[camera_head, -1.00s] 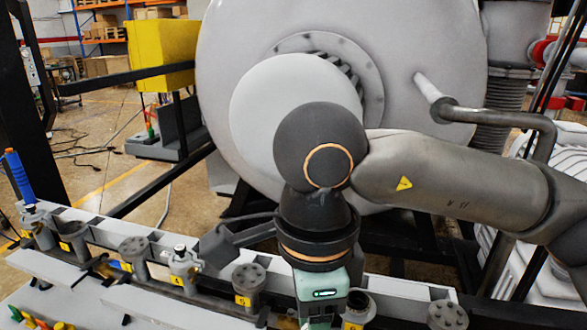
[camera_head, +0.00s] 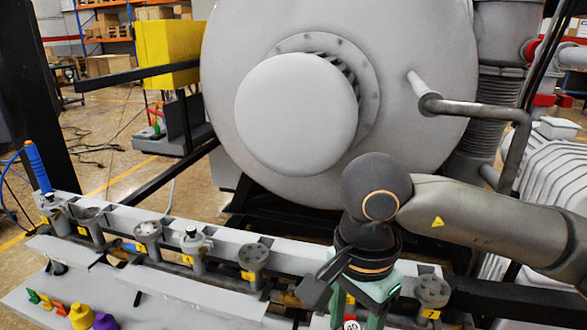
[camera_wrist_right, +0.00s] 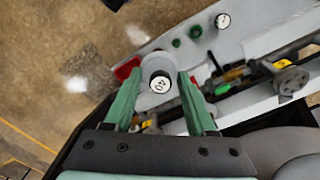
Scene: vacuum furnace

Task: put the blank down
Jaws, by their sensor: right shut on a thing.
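The blank (camera_wrist_right: 160,84), a small pale cylinder whose round white end is marked 40, sits between the green fingers of my right gripper (camera_wrist_right: 159,92) in the right wrist view. The fingers are shut on it. In the head view the blank's marked end (camera_head: 352,326) shows at the bottom edge, beneath my right gripper (camera_head: 360,308), and most of it is cut off. I cannot tell whether its underside touches anything. My left gripper is out of view.
A rail holds several grey posts (camera_head: 254,258) with yellow number tags, one close right of my gripper (camera_head: 432,291). The furnace door (camera_head: 298,115) stands behind. Yellow and purple knobs (camera_head: 81,316) sit at lower left. A red part (camera_wrist_right: 126,68) lies beside the blank.

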